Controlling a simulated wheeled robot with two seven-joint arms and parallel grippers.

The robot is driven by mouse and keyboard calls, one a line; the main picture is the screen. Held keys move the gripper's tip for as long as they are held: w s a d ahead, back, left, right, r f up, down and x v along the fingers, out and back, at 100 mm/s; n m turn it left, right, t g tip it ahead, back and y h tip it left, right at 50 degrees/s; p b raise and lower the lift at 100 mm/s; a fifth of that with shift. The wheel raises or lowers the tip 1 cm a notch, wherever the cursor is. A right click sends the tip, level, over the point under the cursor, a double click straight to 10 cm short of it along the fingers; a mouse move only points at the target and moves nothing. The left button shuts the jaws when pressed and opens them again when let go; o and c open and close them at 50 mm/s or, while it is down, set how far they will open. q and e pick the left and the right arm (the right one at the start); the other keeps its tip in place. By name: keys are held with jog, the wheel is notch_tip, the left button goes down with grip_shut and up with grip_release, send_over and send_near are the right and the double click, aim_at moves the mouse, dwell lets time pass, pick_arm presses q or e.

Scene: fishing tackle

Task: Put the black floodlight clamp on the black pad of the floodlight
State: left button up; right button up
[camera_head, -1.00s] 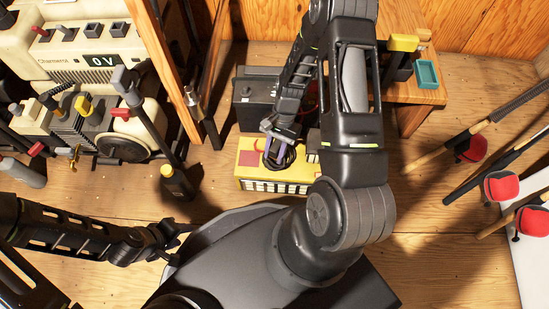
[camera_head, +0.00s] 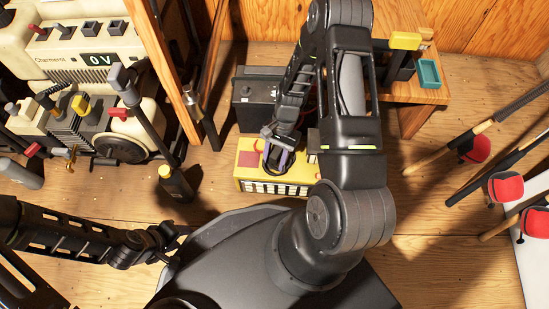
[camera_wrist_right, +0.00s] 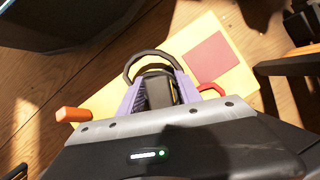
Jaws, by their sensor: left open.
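The floodlight is a yellow box (camera_head: 250,178) with a red pad (camera_head: 250,158) and a white ribbed front, lying on the wooden floor. In the right wrist view its yellow top (camera_wrist_right: 235,75) and red pad (camera_wrist_right: 208,52) show. My right gripper (camera_head: 276,160) is over the box's top, its purple fingers on either side of the black clamp (camera_wrist_right: 157,88), which has a black cable loop above it. It looks shut on the clamp. The black pad is not seen, and contact with the box cannot be told. My left gripper (camera_head: 175,240) is open and empty at lower left.
A dark battery-like box (camera_head: 255,95) stands behind the floodlight. A black bottle (camera_head: 175,183) stands to its left, near a cream machine (camera_head: 75,60). A wooden table (camera_head: 410,90) is behind to the right. Rods (camera_head: 460,140) with red parts lie at far right.

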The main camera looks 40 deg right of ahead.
jog(key=shift+o, duration=0.9)
jog(key=shift+d+r, duration=0.1)
jog(key=shift+r, duration=0.35)
jog(key=p+v, duration=0.4)
jog(key=v, duration=0.7)
jog(key=shift+r+p, duration=0.2)
jog(key=shift+p, duration=0.1)
